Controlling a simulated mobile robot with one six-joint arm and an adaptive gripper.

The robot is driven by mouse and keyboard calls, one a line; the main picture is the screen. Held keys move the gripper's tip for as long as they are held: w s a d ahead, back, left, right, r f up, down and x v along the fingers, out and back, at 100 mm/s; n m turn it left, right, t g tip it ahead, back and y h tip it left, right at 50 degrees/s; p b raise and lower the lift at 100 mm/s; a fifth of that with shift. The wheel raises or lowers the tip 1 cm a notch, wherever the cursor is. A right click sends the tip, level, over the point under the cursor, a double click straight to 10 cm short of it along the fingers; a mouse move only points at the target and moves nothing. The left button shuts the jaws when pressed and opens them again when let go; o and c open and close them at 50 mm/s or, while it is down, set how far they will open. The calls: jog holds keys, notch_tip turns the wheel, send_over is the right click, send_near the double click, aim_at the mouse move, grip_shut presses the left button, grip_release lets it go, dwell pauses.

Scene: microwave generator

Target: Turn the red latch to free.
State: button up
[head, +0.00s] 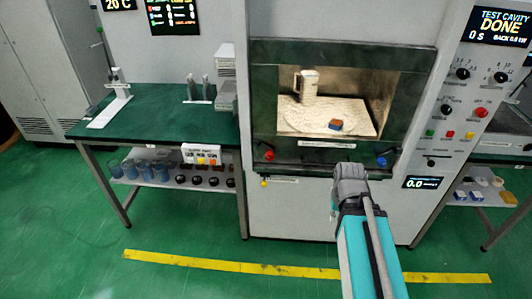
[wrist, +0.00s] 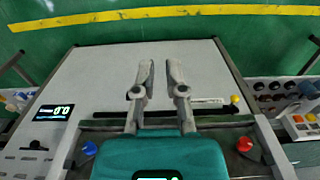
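The red latch (head: 268,155) is a small red knob at the lower left of the test cavity's front frame (head: 325,152). In the wrist view the red latch (wrist: 244,144) is at the lower right, beside my gripper and apart from it. A blue latch (head: 381,161) is at the frame's lower right in the head view; it also shows at left in the wrist view (wrist: 89,147). My gripper (head: 350,172) is in front of the frame's lower edge, nearer the blue latch. In the wrist view its two fingers (wrist: 160,72) are apart with nothing between them.
Inside the cavity are a pale mug (head: 309,86) and a small red-brown and blue block (head: 335,125). A green-topped bench (head: 160,108) stands at left. A control panel (head: 470,100) is at right; its screen (head: 500,25) reads DONE.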

jog(key=o, duration=0.8)
jog(key=w+a+b, duration=0.1)
jog(key=w+a+f+m+t+y+b, duration=0.1)
jog(key=w+a, duration=0.1)
jog(key=w+a+f+t+y+b, duration=0.1)
jog(key=a, duration=0.1)
jog(key=shift+w+a+f, duration=0.15)
jog(key=shift+a+f, duration=0.1)
jog(key=shift+o, duration=0.2)
jog(key=w+a+r+m+t+y+b, duration=0.1)
jog(key=w+a+m+t+y+b, duration=0.2)
jog(key=w+a+m+t+b, duration=0.45)
jog(key=w+a+r+m+t+y+b, duration=0.1)
jog(key=w+a+m+t+y+b, duration=0.2)
jog(key=w+a+m+t+b, duration=0.5)
jog(key=m+h+b, duration=0.5)
jog(key=m+h, duration=0.3)
jog(key=m, duration=1)
send_near(270, 158)
jog(key=shift+s+a+f+t, duration=0.1)
jog(key=shift+s+f+t, duration=0.05)
jog(key=shift+s, duration=0.55)
jog(key=shift+s+f+t, duration=0.1)
jog(key=shift+s, duration=0.55)
jog(key=shift+w, duration=0.1)
jog(key=w, duration=1.3)
jog(key=shift+w, duration=0.35)
